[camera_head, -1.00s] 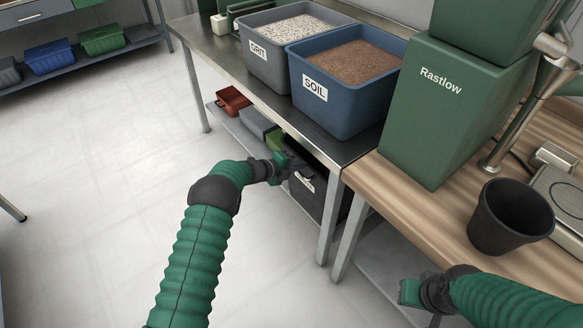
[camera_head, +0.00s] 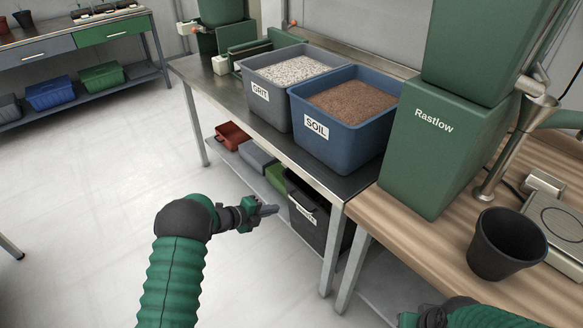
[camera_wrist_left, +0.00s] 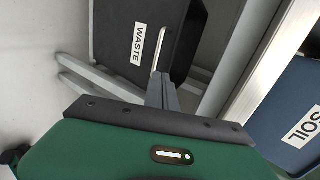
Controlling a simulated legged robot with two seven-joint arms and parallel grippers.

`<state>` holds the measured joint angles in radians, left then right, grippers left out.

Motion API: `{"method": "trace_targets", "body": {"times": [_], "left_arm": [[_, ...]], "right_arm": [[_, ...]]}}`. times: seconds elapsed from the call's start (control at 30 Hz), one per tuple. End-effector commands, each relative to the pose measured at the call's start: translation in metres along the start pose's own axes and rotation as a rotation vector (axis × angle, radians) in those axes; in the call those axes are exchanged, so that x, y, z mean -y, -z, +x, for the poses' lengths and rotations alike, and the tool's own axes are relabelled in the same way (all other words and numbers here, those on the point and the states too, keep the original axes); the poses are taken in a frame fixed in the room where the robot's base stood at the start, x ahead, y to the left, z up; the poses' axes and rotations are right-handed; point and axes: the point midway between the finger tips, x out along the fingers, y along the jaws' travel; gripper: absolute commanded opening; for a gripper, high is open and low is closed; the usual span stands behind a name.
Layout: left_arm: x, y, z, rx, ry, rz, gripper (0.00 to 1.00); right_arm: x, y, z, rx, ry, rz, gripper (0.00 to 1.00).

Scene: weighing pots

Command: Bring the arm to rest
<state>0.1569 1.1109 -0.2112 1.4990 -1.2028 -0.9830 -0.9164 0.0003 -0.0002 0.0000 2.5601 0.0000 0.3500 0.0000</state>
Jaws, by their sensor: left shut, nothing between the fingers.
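My left arm comes in from the lower left, over the floor in front of the metal bench. Its gripper (camera_head: 268,210) is shut and empty, pointing right toward the black waste bin (camera_head: 303,232) under the bench. In the left wrist view the closed fingers (camera_wrist_left: 163,92) appear in front of the waste bin (camera_wrist_left: 115,30) and its handle; I cannot tell the gap between them. My right gripper (camera_head: 432,317) is at the bottom edge of the head view, beside the wooden bench, with its fingers cut off.
A grit tub (camera_head: 272,101) and a blue soil tub (camera_head: 334,148) stand on the metal bench (camera_head: 222,92). A black pot (camera_head: 500,243), a scale (camera_head: 556,225) and a green Rastlow box (camera_head: 425,165) are on the wooden bench (camera_head: 405,235). The floor at left is clear.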

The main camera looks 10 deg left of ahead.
Motion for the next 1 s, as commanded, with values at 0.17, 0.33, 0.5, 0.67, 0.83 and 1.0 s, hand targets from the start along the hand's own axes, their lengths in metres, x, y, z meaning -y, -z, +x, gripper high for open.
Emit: {"method": "trace_targets", "body": {"times": [0.17,0.33,0.5,0.67,0.83,1.0], "left_arm": [[0.024,-0.011,-0.012,0.113,-0.01,-0.131,0.0],[0.053,-0.01,-0.084,0.477,-0.052,-0.721,0.0],[0.016,0.07,-0.172,0.76,-0.145,-1.354,0.0],[-0.017,0.144,-0.224,0.91,-0.237,-1.694,0.0],[-0.044,0.215,-0.267,1.035,-0.333,-1.95,0.0],[0.009,0.221,-0.299,1.051,-0.345,-1.977,0.0]], "right_arm": [[0.0,0.0,0.0,0.0,0.0,-0.001,0.27],[0.0,0.0,0.0,0.0,0.0,0.0,0.27],[0.0,0.0,0.001,0.0,0.0,0.0,0.27],[0.0,0.0,0.001,0.0,0.0,0.0,0.27],[0.0,0.0,0.001,0.0,0.0,-0.001,0.27],[0.0,0.015,-0.062,-0.002,0.0,0.0,0.27]]}}
